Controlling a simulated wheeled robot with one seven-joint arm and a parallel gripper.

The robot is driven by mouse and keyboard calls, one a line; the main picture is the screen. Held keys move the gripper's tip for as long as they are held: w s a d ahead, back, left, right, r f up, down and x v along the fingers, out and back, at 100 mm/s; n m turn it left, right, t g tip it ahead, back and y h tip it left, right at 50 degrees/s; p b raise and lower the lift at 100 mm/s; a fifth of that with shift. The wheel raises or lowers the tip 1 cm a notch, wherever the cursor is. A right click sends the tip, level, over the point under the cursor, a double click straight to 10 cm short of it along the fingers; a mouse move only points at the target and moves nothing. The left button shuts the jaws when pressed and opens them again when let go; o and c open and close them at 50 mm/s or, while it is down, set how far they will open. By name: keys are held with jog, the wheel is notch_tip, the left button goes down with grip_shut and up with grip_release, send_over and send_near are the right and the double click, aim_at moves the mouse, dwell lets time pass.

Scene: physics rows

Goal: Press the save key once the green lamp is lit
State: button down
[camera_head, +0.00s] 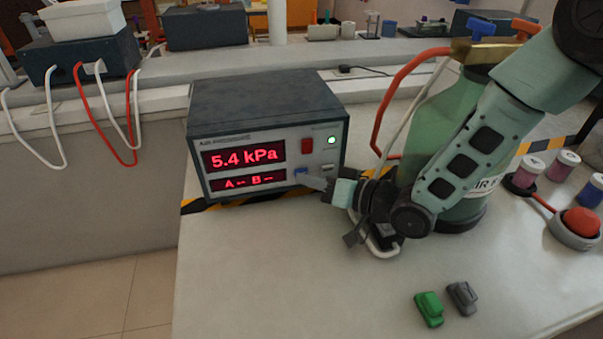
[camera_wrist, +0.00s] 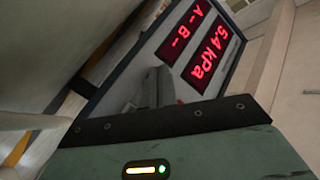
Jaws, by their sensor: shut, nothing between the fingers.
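The instrument box (camera_head: 265,95) stands on the bench with its front panel facing me. Its red displays read "5.4 kPa" (camera_head: 244,156) and "A -- B --" (camera_head: 249,181). The green lamp (camera_head: 332,140) at the panel's upper right is lit. A blue key (camera_head: 301,171) shows low on the panel, right of the lower display; its label is too small to read. My gripper (camera_head: 312,181) is shut and empty, its tips close to the panel just below and right of the blue key. I cannot tell whether they touch. In the wrist view my fingers (camera_wrist: 158,88) cover that panel area.
A red switch (camera_head: 307,146) sits left of the lamp. A green bottle (camera_head: 438,112) with hoses stands right of the box, behind my arm. Green (camera_head: 429,309) and grey (camera_head: 462,298) small blocks lie in front. A red button (camera_head: 581,221) and jars are at right.

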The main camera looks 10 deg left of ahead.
jog(key=shift+w+a+r, duration=0.1)
jog(key=shift+w+r, duration=0.1)
jog(key=shift+w, duration=0.25)
dwell(0.7)
jog(key=shift+s, duration=0.25)
jog(key=shift+s+d+f, duration=0.1)
jog(key=shift+s+d, duration=0.15)
jog(key=shift+s, duration=0.3)
jog(key=shift+s+d, duration=0.15)
jog(key=shift+s, duration=0.1)
jog(key=shift+s+d, duration=0.35)
jog(key=shift+s, duration=0.3)
jog(key=shift+s+d, duration=0.3)
jog(key=shift+s, duration=0.4)
jog(key=shift+s+d, duration=0.35)
jog(key=shift+s, duration=0.3)
